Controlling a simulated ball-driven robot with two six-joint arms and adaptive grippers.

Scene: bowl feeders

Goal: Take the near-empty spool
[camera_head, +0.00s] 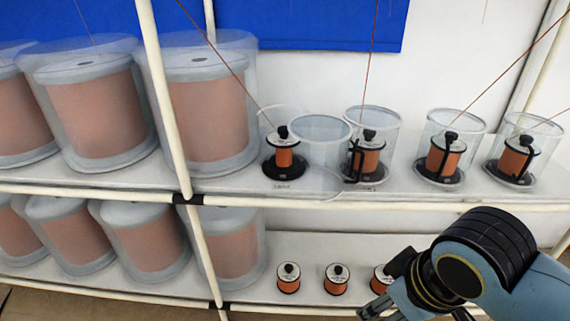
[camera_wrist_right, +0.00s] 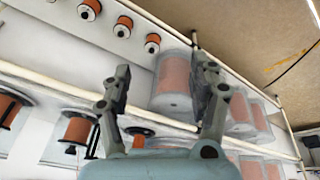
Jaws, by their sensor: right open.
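The near-empty spool (camera_head: 284,158), with a narrow copper core, stands on a black base at the left of the small spools on the upper shelf. A clear cylindrical cover (camera_head: 320,128) stands just right of it, overlapping it slightly in the picture. In the right wrist view a spool that looks like it (camera_wrist_right: 139,139) shows low between the fingers, partly hidden by my gripper body. My right gripper (camera_wrist_right: 160,88) is open and empty, its fingers wide apart. In the head view my right gripper (camera_head: 376,298) is in front of the lower shelf. My left gripper is not in view.
Fuller spools in clear covers (camera_head: 446,155) stand to the right on the upper shelf (camera_head: 230,187). Large wrapped spools (camera_head: 98,108) fill the left. Small spools (camera_head: 335,281) stand on the lower shelf. A white post (camera_head: 165,95) and thin wires (camera_head: 225,62) cross the space.

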